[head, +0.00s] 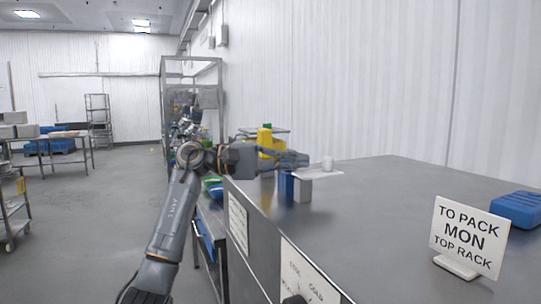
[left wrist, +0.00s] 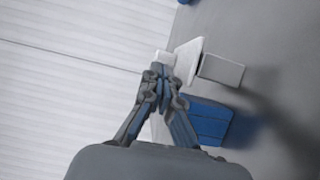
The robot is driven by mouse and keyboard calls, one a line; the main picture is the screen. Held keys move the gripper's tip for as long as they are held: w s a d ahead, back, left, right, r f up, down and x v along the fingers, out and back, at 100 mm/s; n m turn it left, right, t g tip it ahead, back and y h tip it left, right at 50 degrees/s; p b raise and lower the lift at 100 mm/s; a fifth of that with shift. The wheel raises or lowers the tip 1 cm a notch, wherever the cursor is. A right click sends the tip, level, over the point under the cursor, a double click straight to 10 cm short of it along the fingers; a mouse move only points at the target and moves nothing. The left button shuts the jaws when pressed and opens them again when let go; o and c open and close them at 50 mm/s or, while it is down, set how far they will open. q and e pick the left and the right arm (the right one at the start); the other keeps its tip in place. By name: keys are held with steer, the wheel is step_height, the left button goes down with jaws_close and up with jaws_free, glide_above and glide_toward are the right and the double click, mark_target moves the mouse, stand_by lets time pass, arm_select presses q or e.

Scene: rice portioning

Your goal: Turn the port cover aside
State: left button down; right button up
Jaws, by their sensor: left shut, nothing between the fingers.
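My left gripper (head: 300,159) is shut and empty, reaching right over the metal counter. Its closed fingertips (left wrist: 160,72) point at a small white knob-like piece (head: 327,163), which also shows in the left wrist view (left wrist: 165,57). A flat white plate (head: 322,173) lies by that piece, beside a grey block (head: 303,190) and a blue block (head: 286,186). The left wrist view shows the plate (left wrist: 188,58), grey block (left wrist: 220,71) and blue block (left wrist: 207,121). I cannot tell for sure which part is the port cover, or whether the fingertips touch it. My right gripper is out of view.
The metal counter (head: 390,215) has wide free room to the right. A sign reading TO PACK MON TOP RACK (head: 467,237) and a blue container (head: 518,209) stand there. A yellow object (head: 265,139) is behind my left arm. A white wall (head: 380,80) rises behind.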

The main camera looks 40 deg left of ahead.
mark_target(324, 163)
arm_select(q)
steer(key=shift+x, duration=0.95)
steer(key=shift+w+d, duration=0.2)
steer(key=shift+d, duration=0.1)
steer(key=shift+p, duration=0.3)
steer(key=shift+w+d+r+m+g+h+p, duration=0.15)
steer(key=shift+d+m+g+h+p, duration=0.2)
steer(key=shift+m+g, duration=0.2)
steer(key=shift+d+f+g+b, duration=0.1)
steer(key=shift+f+g+b, duration=0.2)
steer(key=shift+b, duration=0.2)
steer(key=shift+d, duration=0.1)
